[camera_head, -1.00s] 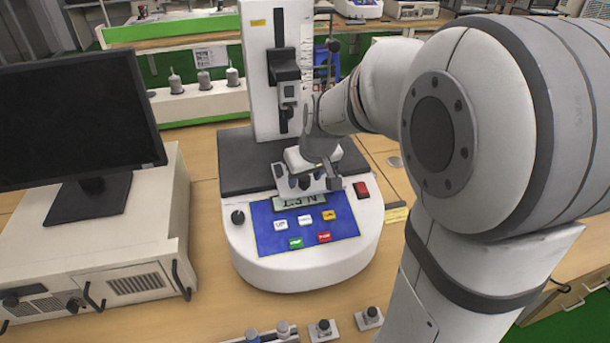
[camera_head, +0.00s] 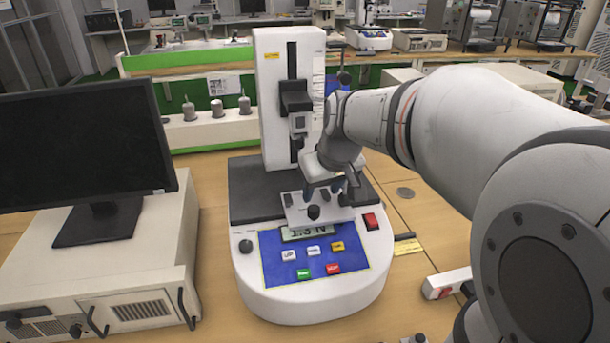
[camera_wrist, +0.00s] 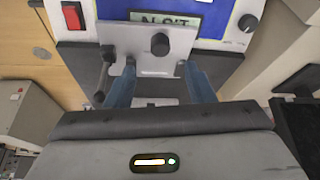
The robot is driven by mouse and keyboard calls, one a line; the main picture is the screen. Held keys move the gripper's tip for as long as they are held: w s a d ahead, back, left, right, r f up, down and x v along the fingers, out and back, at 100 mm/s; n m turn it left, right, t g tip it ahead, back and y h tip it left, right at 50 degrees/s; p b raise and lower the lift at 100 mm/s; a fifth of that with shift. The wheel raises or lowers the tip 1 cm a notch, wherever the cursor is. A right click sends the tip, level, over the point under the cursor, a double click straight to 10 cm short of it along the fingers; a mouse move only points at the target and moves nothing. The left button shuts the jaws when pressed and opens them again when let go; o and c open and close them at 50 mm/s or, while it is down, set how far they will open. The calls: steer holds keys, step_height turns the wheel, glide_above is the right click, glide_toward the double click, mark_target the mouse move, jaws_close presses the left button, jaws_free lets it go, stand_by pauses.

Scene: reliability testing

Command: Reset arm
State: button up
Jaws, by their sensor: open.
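My gripper (camera_head: 326,186) hangs over the white force tester (camera_head: 312,292), just behind its control panel. In the wrist view its two blue fingers (camera_wrist: 160,84) are apart, with their tips near a metal fixture (camera_wrist: 146,40) that has a black knob. This fixture (camera_head: 318,208) also shows in the head view, on the tester's base behind the display. I cannot tell whether the fingers touch it. The display (camera_head: 307,233) is lit but partly covered by the fixture. My arm reaches in from the right.
A black monitor (camera_head: 80,125) stands on a beige cabinet (camera_head: 130,270) at the left. The tester's tall white column (camera_head: 272,110) rises behind my gripper. A small white block (camera_head: 446,283) lies at the right. Equipment benches fill the background.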

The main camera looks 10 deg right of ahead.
steer(key=s+f+m+g, duration=0.1)
steer(key=s+f, duration=0.2)
steer(key=s, duration=0.5)
steer(key=s+f+m+g, duration=0.1)
steer(key=s+f, duration=0.2)
steer(key=s, duration=0.5)
steer(key=shift+s+a+h, duration=0.35)
steer(key=shift+a+h, duration=0.05)
steer(key=shift+a, duration=0.05)
